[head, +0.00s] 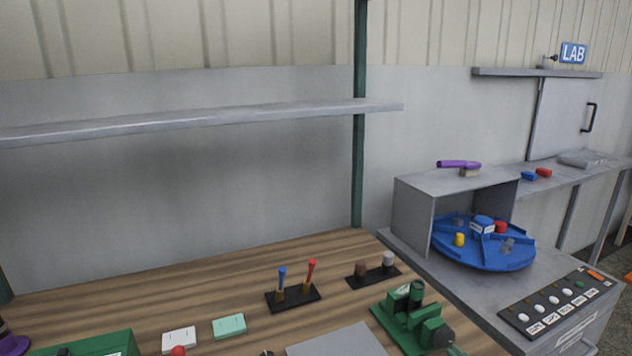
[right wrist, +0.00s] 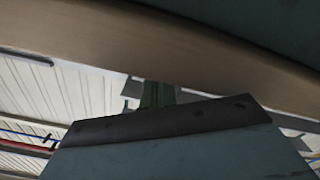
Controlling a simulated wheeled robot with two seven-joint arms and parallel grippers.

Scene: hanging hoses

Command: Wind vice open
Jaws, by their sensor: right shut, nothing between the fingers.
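The green vice (head: 408,318) stands at the right front of the wooden bench in the head view. My right gripper (right wrist: 165,120) fills the lower middle of the right wrist view as a dark teal body with a black front edge. It is shut and empty. Its fingertips are not clear, and I see no contact with the vice. My left gripper is not in view.
The wooden bench (head: 130,290) also carries a holder (head: 293,298) with blue- and red-handled tools, a black block (head: 374,274) with two knobs, and two small cards. Right of it stand a grey cabinet with a blue turntable (head: 485,255) and a button panel (head: 558,301). A shelf (head: 200,119) hangs above.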

